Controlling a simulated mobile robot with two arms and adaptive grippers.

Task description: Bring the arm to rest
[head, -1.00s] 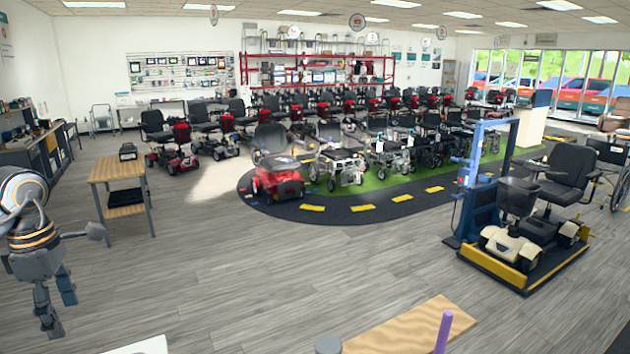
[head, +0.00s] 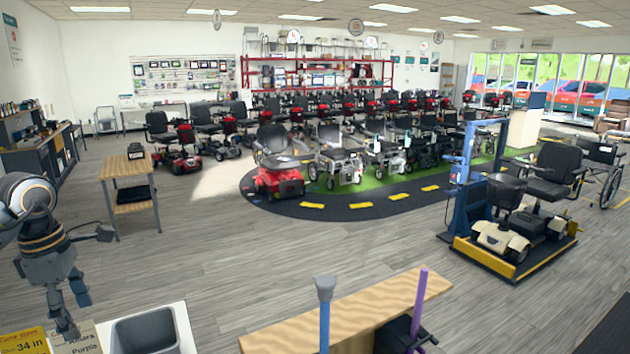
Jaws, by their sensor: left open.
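My left arm comes in at the left edge, and my left gripper (head: 74,312) hangs from it with its fingers pointing down. The gripper is open, with its fingers apart and nothing between them. In the picture it overlaps the printed cards (head: 25,340) at the lower left corner; I cannot tell its height above them. My right gripper is not in view.
A grey bin (head: 146,335) stands at the lower left. A wooden board (head: 285,333), a blue stick (head: 324,320) and a purple stick (head: 420,300) are at the bottom. A wooden-topped table (head: 125,166) stands left. A beige scooter (head: 500,235) sits right; the middle floor is clear.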

